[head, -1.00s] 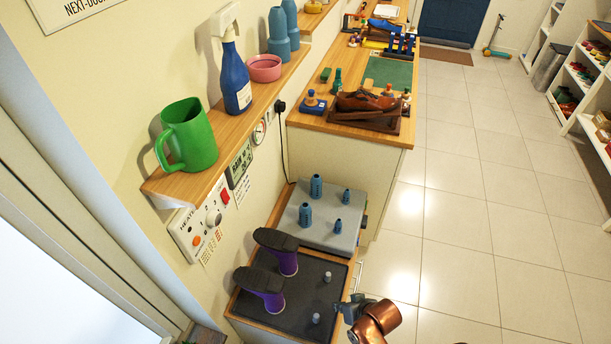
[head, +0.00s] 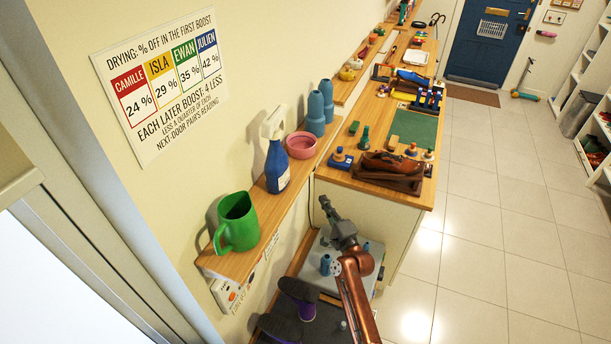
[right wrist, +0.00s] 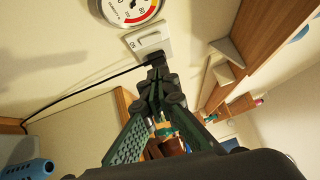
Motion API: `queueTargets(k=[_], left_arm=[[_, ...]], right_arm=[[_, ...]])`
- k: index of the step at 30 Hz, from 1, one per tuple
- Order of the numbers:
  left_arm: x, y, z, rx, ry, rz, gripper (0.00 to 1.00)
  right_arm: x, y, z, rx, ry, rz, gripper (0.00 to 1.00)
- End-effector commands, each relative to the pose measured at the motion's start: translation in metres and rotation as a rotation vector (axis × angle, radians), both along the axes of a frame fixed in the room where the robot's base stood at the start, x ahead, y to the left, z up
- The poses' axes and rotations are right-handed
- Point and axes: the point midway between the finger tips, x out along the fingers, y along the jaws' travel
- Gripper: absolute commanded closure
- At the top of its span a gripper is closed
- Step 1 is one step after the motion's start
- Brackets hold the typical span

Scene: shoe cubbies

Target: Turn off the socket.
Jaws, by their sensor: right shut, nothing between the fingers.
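The white socket (right wrist: 150,38) is on the cream wall in the right wrist view, with a small switch on its plate. A black plug (right wrist: 156,58) sits at its lower edge and a black cord runs left from it. My right gripper (right wrist: 157,76) is shut and empty, its fingertips just below the plug in the picture; I cannot tell whether they touch it. In the head view, my right gripper (head: 326,204) is by the wall beneath the wooden shelf, and I cannot make out the socket there. My left gripper is not in view.
A round gauge (right wrist: 129,8) is beside the socket. The shelf (head: 245,262) above holds a green mug (head: 238,222), a blue spray bottle (head: 277,165) and a pink bowl (head: 301,145).

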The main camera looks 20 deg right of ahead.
Motion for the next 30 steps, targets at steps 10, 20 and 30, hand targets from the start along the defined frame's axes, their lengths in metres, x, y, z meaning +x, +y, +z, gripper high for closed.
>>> queueTargets(k=[10, 20, 30], left_arm=[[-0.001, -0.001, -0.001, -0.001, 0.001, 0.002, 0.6], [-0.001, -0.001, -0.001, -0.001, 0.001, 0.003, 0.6], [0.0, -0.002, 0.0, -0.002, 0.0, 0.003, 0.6]], right_arm=[[-0.003, -0.014, 0.0, -0.005, 0.002, -0.019, 1.0], [0.055, -0.015, 0.005, -0.006, 0.002, -0.016, 1.0], [0.11, -0.001, 0.011, -0.004, 0.002, -0.014, 1.0]])
